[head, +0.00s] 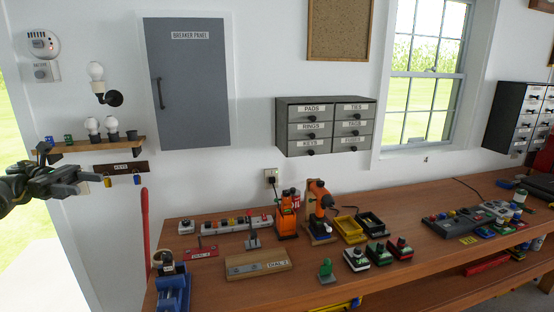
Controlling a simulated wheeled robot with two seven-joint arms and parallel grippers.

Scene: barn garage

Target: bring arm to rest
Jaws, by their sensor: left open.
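My left gripper (84,182) comes in from the left edge. It is raised in front of the wall and the doorway, with its fingers pointing right, left of the workbench and apart from it. Its jaws are open and nothing shows between them. It is just below the small shelf and near the key rack in the picture. My right gripper is not in view.
A wooden workbench (415,235) holds an orange drill (319,200), a power strip (225,224), yellow and black bins and several small devices. A grey breaker panel (187,85), a drawer cabinet (325,126), a shelf (95,145) and a key rack (133,167) are on the wall.

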